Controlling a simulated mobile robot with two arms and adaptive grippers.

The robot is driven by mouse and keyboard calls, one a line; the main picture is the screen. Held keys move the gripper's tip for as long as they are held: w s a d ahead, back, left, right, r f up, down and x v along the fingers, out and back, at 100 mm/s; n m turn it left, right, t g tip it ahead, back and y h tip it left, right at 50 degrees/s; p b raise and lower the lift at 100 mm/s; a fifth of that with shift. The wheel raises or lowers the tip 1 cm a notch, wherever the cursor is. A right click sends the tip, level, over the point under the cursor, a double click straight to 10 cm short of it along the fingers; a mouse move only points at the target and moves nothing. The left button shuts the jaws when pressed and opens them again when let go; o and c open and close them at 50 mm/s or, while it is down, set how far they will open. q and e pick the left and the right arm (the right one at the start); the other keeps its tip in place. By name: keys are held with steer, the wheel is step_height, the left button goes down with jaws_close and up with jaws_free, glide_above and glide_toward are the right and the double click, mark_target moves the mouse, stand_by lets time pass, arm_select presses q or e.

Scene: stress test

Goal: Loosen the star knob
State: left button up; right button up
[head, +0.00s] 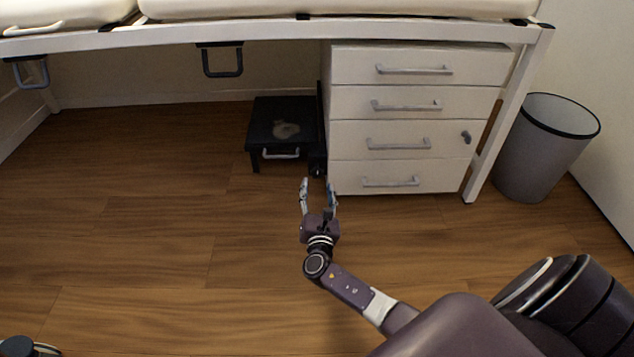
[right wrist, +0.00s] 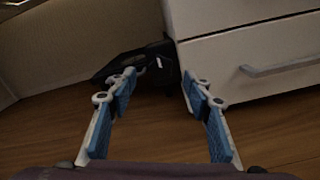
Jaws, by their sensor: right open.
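A small dark round part (head: 317,169), which may be the star knob, sits low between the black step stool and the white drawer cabinet. Its shape is too small and dark to make out. My right gripper (head: 318,184) is open and empty just in front of it, fingers pointing toward the cabinet's lower left corner. In the right wrist view, the open fingers (right wrist: 160,88) with blue pads frame a dark object (right wrist: 160,68) beside the cabinet; a knob cannot be clearly told apart there.
The black step stool (head: 285,113) stands left of the white drawer cabinet (head: 345,145), under a padded bench (head: 260,37). A grey bin (head: 540,155) stands at the right. The wooden floor (head: 150,220) is mostly clear. A dark item (head: 25,347) shows at the lower left.

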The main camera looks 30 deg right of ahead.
mark_target(317, 175)
steer(key=b+x, duration=0.2)
steer(key=x, duration=0.3)
steer(key=shift+w+f, duration=0.1)
steer(key=shift+f, duration=0.05)
steer(key=shift+w+d+b, duration=0.2)
steer(key=shift+w+b, duration=0.1)
steer(key=shift+c, duration=0.5)
steer(key=c, duration=1)
